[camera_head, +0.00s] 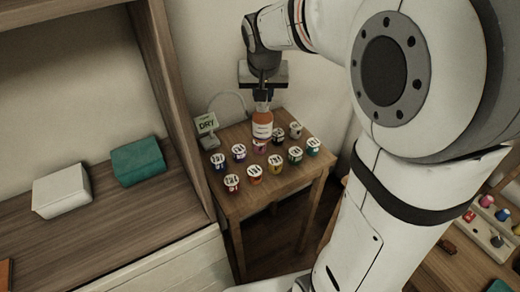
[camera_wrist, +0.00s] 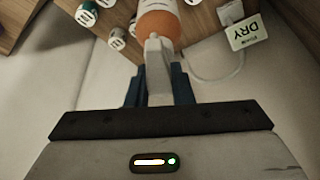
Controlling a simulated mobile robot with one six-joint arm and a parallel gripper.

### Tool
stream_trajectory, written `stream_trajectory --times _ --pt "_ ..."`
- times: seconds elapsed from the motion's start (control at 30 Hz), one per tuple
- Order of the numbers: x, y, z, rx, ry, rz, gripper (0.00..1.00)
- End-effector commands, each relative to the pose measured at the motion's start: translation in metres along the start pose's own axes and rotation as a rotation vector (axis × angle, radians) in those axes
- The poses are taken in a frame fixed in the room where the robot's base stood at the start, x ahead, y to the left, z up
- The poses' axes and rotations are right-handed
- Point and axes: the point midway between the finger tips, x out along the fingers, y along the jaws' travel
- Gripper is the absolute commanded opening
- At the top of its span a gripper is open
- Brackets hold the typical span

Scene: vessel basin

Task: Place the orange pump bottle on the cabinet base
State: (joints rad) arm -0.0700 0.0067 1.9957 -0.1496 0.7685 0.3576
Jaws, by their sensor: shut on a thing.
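The orange pump bottle (camera_head: 262,122) has a white label and shows in the head view above the small wooden table. My gripper (camera_head: 262,100) is above it and shut on its top. In the wrist view the orange bottle (camera_wrist: 158,24) extends away from my gripper (camera_wrist: 158,75), with its pale pump head between the fingers. I cannot tell whether the bottle's bottom touches the table or a cup. The cabinet base (camera_head: 130,225) is the wide wooden surface at left in the head view.
Several small labelled cups (camera_head: 254,173) stand around the bottle on the wooden table (camera_head: 285,190). A DRY sign (camera_head: 206,124) stands at its back left. A white block (camera_head: 62,191) and a teal block (camera_head: 137,161) lie on the cabinet base, with bare wood in front. A cabinet upright (camera_head: 172,100) separates the two areas.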

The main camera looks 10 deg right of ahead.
Motion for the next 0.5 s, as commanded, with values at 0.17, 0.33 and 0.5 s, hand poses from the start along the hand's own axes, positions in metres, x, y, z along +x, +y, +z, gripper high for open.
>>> stream_trajectory --times 0.17,0.33,0.5 --pt "0.030 -0.005 0.003 -0.106 0.003 -0.039 0.00" --pt "0.061 -0.005 0.015 -0.121 0.004 -0.043 0.00" --pt "0.083 -0.005 0.023 -0.119 0.007 -0.043 0.00"
